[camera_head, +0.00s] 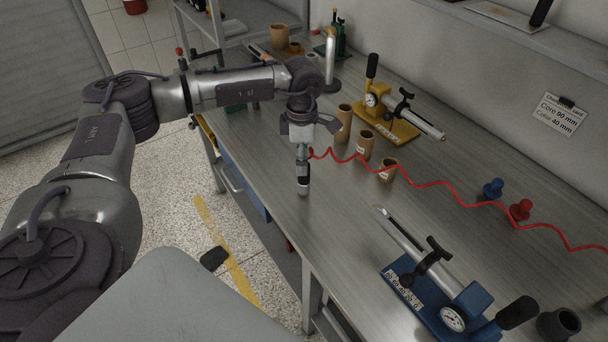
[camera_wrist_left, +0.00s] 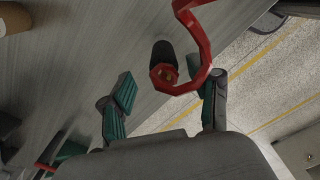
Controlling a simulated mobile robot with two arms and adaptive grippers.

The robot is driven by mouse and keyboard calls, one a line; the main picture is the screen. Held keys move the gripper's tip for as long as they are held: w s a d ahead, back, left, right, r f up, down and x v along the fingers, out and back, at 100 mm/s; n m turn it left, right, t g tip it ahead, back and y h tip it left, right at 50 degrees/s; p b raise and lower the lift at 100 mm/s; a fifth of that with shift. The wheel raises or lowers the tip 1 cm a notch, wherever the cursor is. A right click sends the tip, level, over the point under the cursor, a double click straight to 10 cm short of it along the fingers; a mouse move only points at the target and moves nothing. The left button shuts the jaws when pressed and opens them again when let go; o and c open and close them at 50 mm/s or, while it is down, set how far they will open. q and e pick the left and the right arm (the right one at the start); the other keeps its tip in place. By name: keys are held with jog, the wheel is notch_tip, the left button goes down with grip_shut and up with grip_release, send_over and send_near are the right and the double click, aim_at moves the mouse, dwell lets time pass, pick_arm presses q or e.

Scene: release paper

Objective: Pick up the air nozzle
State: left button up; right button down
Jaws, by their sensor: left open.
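The air nozzle (camera_head: 303,180) is a slim grey and black piece near the table's front edge, at the end of a red coiled hose (camera_head: 460,204). In the left wrist view its dark body (camera_wrist_left: 163,50) shows beyond the fingertips, with the red hose (camera_wrist_left: 203,48) looping over it. My left gripper (camera_head: 302,146) points down right above the nozzle. Its green-padded fingers (camera_wrist_left: 163,92) are open, one on each side of the nozzle's line, with nothing clasped between them. Whether a finger touches the hose is unclear. My right gripper is not in view.
A blue-based one (camera_head: 420,295) is at the front right. Blue (camera_head: 493,188) and red (camera_head: 520,210) knobs stand at right.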

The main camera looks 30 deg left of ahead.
aim_at(303, 181)
pick_arm(q)
notch_tip(303, 181, down, 2)
jog(key=shift+d+p, duration=0.15)
jog(key=shift+p, duration=0.25)
jog(key=f, duration=0.1)
jog(key=f+p, duration=0.1)
jog(key=f, duration=0.1)
jog(key=shift+s+d+f, duration=0.15)
jog(key=shift+d+f, duration=0.1)
jog(key=shift+f, duration=0.4)
jog(key=shift+c, duration=0.2)
jog(key=c, duration=0.8)
grip_shut()
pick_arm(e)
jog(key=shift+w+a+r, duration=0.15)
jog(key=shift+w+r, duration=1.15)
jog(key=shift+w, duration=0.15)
